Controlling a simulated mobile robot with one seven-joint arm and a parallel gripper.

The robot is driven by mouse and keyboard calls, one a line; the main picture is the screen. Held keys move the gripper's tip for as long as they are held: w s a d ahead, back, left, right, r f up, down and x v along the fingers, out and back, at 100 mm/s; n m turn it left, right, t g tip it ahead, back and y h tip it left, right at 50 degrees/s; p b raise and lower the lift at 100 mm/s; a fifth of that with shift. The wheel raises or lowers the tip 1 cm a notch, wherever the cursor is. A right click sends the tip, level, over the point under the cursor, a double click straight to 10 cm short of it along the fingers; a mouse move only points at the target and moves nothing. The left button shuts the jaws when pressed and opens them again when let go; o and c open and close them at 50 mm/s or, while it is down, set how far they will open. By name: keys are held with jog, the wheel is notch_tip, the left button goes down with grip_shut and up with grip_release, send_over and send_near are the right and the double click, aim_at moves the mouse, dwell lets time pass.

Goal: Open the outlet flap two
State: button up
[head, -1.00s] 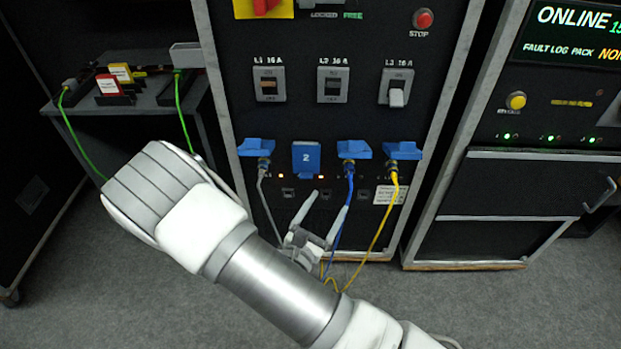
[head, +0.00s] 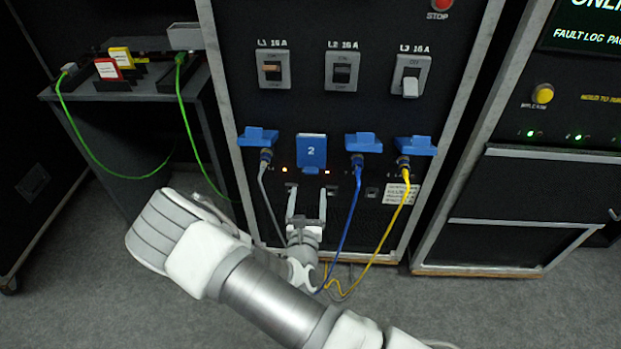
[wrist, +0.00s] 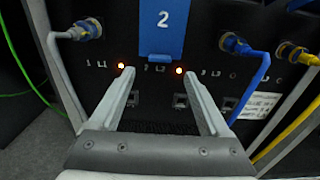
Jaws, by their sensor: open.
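Outlet flap two (head: 312,151) is a blue cover marked "2" on the black panel. It hangs down flat against the panel, shut over its outlet. It also shows at the top of the wrist view (wrist: 163,28). My gripper (head: 308,190) is open and empty, below the flap, with its fingers pointing up toward the panel. In the wrist view my gripper's fingertips (wrist: 160,76) stand apart just below the flap's lower edge. I see no contact with the flap. The outlet behind the flap is hidden.
Neighbouring blue flaps are raised over plugs: a grey cable (head: 264,170) at left, a blue cable (head: 352,195) close right of my gripper, and a yellow cable (head: 398,205) farther right. Breakers (head: 342,70) sit above. A shelf (head: 140,90) stands at left.

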aim_at(310, 173)
jog(key=w+b, duration=0.1)
jog(key=w, duration=0.7)
jog(key=shift+d+b, duration=0.15)
jog(key=shift+b, duration=0.25)
jog(key=shift+c, duration=0.3)
grip_shut()
dwell(0.6)
